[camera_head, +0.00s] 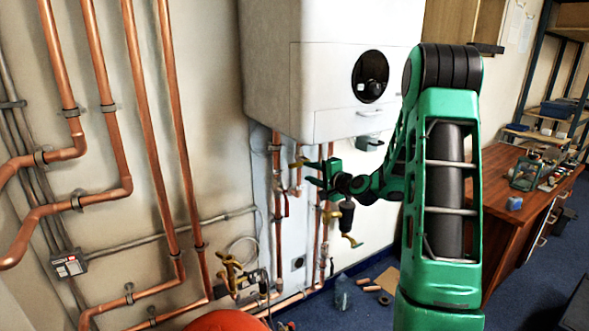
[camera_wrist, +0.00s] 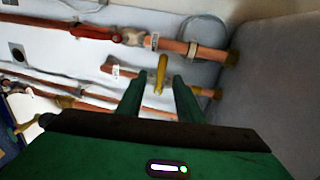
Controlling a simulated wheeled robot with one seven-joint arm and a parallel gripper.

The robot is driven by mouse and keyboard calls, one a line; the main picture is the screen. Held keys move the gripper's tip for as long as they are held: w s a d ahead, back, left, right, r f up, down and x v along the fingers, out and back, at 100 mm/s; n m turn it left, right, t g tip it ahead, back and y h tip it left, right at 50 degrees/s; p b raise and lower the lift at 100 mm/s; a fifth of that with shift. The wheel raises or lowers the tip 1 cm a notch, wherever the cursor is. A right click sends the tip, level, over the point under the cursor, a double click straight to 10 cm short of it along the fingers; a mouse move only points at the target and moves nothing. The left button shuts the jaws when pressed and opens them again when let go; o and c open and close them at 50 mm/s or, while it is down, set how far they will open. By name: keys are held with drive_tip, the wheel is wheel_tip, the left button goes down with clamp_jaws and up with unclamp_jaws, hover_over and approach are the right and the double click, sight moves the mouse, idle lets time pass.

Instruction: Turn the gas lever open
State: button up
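A yellow lever (camera_head: 301,163) sits on the copper pipes just below the white boiler. In the wrist view the yellow lever (camera_wrist: 161,74) stands out between and slightly beyond my fingertips, near its copper pipe. My gripper (camera_head: 313,187) reaches in from the right below the boiler, close to the lever. In the wrist view my gripper (camera_wrist: 158,82) has its two green fingers apart, one on either side of the lever. I cannot tell whether a finger touches it. Part of the pipework is hidden behind my gripper and wrist.
The white boiler (camera_head: 335,75) hangs directly above. A red-handled valve (camera_wrist: 95,31) is on a neighbouring pipe. Another yellow handle (camera_head: 352,241) is lower right, and brass valves (camera_head: 231,272) are lower left. A wooden desk (camera_head: 515,195) stands at the right.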

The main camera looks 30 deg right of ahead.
sight(297, 166)
drive_tip(key=w, duration=0.3)
drive_tip(key=w+f, duration=0.1)
drive_tip(key=w, duration=0.6)
drive_tip(key=shift+w+f, duration=0.25)
drive_tip(key=shift+w, duration=0.15)
clamp_jaws()
